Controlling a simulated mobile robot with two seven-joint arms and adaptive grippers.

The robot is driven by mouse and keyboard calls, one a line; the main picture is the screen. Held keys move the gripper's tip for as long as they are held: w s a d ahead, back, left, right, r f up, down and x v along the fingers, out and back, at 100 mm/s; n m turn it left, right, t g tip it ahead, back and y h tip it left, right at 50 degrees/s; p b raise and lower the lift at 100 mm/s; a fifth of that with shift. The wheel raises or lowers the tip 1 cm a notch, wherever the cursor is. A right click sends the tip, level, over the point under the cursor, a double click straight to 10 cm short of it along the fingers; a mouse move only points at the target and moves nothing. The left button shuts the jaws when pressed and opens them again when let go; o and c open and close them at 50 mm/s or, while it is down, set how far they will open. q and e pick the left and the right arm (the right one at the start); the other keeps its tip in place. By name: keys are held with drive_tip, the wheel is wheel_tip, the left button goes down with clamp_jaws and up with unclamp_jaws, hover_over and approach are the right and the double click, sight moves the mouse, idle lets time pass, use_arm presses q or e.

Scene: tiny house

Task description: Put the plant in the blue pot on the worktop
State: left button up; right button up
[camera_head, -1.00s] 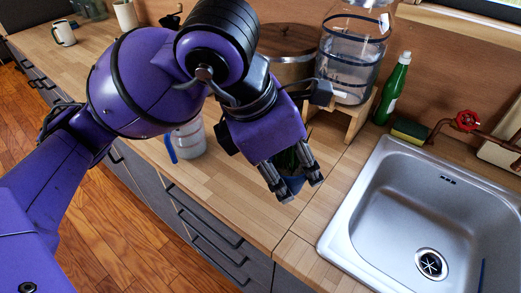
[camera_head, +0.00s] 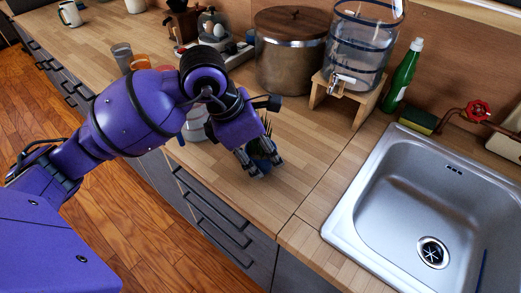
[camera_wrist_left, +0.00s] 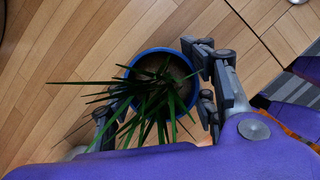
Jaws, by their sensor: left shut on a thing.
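The plant in the blue pot (camera_head: 264,148) is between the fingers of my left gripper (camera_head: 257,170), over the worktop (camera_head: 300,150) left of the sink. In the left wrist view the plant's long green leaves (camera_wrist_left: 150,97) spread over the pot, and its blue rim (camera_wrist_left: 160,51) shows. My left gripper (camera_wrist_left: 155,82) is shut on the pot, with a finger on either side. The pot looks upright and low; whether its base touches the worktop I cannot tell. My right gripper is not in view.
A steel sink (camera_head: 345,212) lies to the right. A lidded metal pot (camera_head: 290,65), a water dispenser (camera_head: 362,45) on a wooden stand and a green bottle (camera_head: 405,75) stand behind. A glass jar (camera_head: 196,125) is left of the gripper. The worktop's front edge is close.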

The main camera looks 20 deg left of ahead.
use_arm(q)
drive_tip(key=shift+f, duration=0.1)
drive_tip(key=shift+f, duration=0.15)
drive_tip(key=o, duration=1.3)
drive_tip(key=shift+c, duration=0.2)
drive_tip(key=v, duration=1.2)
drive_tip(key=shift+r, duration=0.25)
drive_tip(key=shift+d, duration=0.1)
